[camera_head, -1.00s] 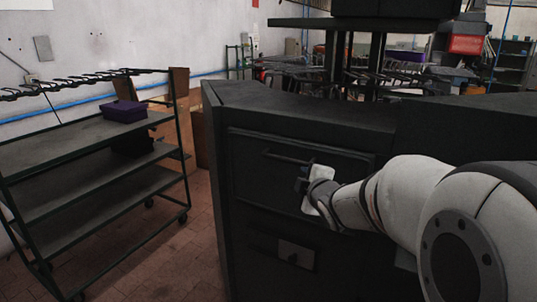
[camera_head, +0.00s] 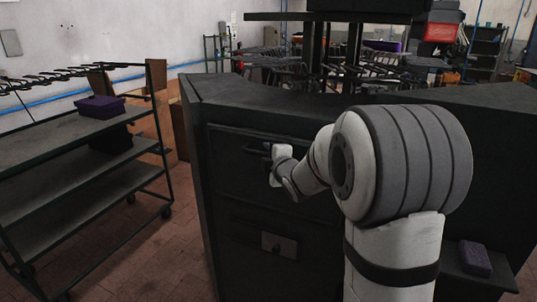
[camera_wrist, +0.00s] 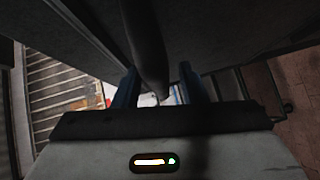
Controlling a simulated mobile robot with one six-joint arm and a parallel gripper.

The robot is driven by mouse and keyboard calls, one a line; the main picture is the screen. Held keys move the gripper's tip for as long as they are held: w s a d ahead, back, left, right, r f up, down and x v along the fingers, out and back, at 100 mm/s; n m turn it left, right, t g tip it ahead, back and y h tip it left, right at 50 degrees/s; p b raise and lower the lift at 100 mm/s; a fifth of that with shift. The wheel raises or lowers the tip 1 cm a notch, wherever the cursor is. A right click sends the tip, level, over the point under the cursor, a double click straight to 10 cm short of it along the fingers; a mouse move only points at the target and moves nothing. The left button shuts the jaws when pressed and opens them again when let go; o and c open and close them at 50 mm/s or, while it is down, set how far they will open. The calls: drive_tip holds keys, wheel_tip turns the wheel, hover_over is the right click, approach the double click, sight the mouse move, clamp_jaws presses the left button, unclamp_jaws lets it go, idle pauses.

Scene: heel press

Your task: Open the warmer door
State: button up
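The warmer is a large dark cabinet. Its door (camera_head: 240,180) is a flat dark panel on the front and looks closed. A dark horizontal handle (camera_head: 257,151) runs along the door's upper part. My gripper (camera_head: 268,160) is at the right part of this handle, with the arm reaching in from the right. In the wrist view my gripper (camera_wrist: 157,88) shows two blue fingers standing apart. The fingertips are small and partly hidden in the head view.
A lower panel with a metal plate (camera_head: 279,244) sits below the door. A shelf rack (camera_head: 75,190) with a purple box (camera_head: 100,106) stands at the left, with brick floor (camera_head: 165,255) between. Another purple box (camera_head: 475,258) sits on a low ledge at the right.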

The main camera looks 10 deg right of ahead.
drive_tip(key=shift+c, duration=0.4)
clamp_jaws()
